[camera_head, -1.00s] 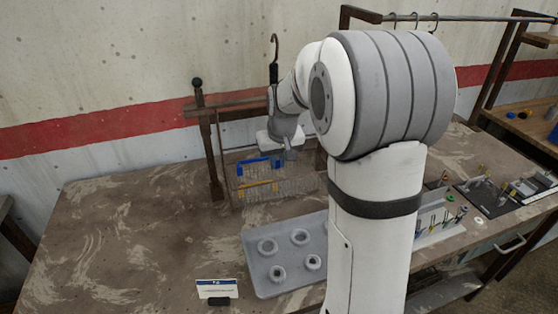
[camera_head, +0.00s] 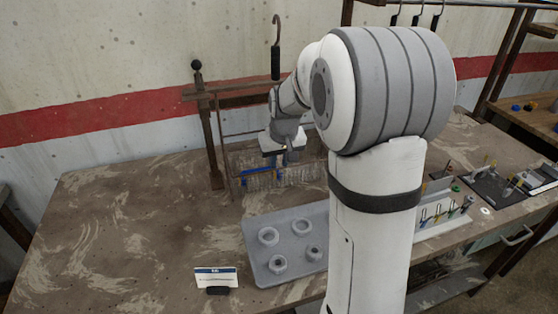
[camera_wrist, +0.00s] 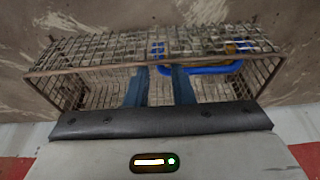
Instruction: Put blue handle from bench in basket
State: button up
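The blue handle (camera_head: 258,176) shows low in the wire basket (camera_head: 236,190) in the head view, below and left of my gripper (camera_head: 285,160). In the wrist view the handle (camera_wrist: 215,70) lies inside the basket (camera_wrist: 95,68), beside and beyond my right-hand finger; that finger hides part of it. My gripper (camera_wrist: 160,72) points down into the basket. Its two blue-grey fingers stand apart with a clear gap, and I see nothing clamped between them.
A yellow piece (camera_wrist: 240,47) is in the basket near the handle. A grey tray (camera_head: 262,225) with several rings and a small label card (camera_head: 216,277) are in front. A dark post (camera_head: 207,125) stands behind left. The bench's left side (camera_head: 120,215) is clear.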

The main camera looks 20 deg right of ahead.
jog(key=o, duration=0.4)
jog(key=v, duration=0.8)
jog(key=s+a+f, duration=0.1)
jog(key=s, duration=0.7)
jog(key=s+a+f, duration=0.2)
jog(key=s, duration=0.6)
jog(key=s+a+f, duration=0.1)
jog(key=s+a, duration=0.1)
jog(key=s, duration=0.6)
jog(key=shift+a+f, duration=0.1)
jog(key=shift+f, duration=0.2)
